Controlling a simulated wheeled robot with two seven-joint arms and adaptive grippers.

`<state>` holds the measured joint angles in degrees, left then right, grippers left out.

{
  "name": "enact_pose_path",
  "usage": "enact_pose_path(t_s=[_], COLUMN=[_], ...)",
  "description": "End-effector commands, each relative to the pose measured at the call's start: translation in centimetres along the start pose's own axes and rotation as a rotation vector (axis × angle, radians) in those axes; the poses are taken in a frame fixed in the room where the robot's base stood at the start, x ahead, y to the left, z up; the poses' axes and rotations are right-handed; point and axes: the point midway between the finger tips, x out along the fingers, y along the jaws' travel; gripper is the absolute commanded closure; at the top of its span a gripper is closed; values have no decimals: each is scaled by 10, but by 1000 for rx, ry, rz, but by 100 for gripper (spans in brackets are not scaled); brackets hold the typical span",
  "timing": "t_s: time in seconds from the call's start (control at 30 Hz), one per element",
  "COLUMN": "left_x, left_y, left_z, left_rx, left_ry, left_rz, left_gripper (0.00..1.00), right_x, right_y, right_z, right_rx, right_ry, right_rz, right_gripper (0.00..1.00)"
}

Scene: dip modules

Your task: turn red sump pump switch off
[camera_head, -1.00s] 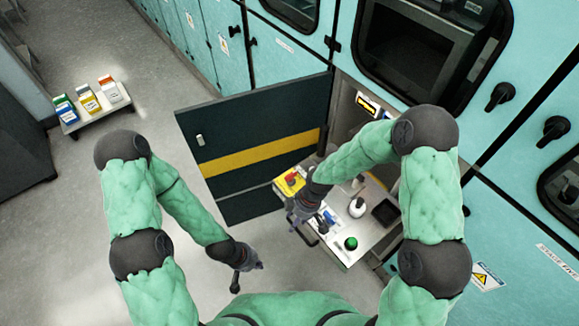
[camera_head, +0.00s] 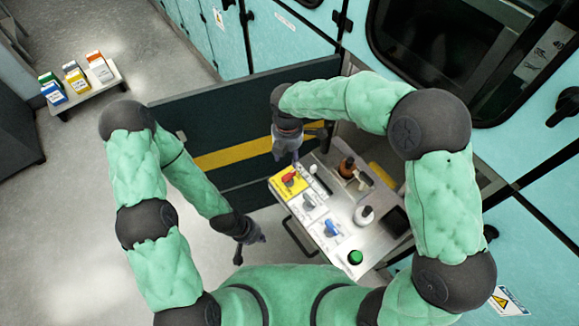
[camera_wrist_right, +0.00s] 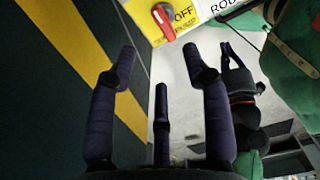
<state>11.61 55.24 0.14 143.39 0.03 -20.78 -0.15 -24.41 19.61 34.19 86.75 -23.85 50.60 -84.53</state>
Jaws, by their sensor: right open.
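The red switch (camera_head: 290,179) sits on a yellow plate at the left end of a pull-out metal tray (camera_head: 318,247). In the right wrist view, the red handle (camera_wrist_right: 164,22) is at the top, beside printed "OFF". My right gripper (camera_head: 287,157) is just beyond the red switch in the head view, its fingers near the plate. In its wrist view (camera_wrist_right: 160,62) the fingers are spread and empty, apart from the handle. My left gripper (camera_head: 248,249) hangs empty to the lower left of the tray, fingers apart.
A blue switch (camera_head: 333,228), a green button (camera_head: 355,257), a white bottle (camera_head: 364,215) and a brown bottle (camera_head: 347,166) are on the tray. An open dark cabinet door (camera_head: 225,120) with a yellow stripe stands close behind my right gripper.

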Motion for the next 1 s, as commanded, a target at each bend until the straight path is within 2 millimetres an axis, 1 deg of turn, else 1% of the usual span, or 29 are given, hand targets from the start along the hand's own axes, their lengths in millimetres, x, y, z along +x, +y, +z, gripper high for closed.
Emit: enact_pose_path(t_s=[0.17,0.4,0.6,0.7,0.8,1.0], left_x=[6,21,32,35,37,37], left_y=[-2,-8,-11,-12,-13,-13], left_z=[0,0,-1,-1,-1,-1], left_rx=[0,0,0,0,0,0], left_ry=[-1,-1,-1,-1,0,0], left_rz=[0,0,0,0,0,0], left_gripper=[100,100,100,100,100,100], right_x=[15,59,89,99,104,107], right_y=[0,-1,0,0,0,0], right_z=[0,0,0,0,0,0], right_rx=[-1,-1,0,0,0,1], right_ry=[0,1,0,0,0,0], right_rz=[-1,-2,0,0,0,1], right_gripper=[51,51,51,51,51,51])
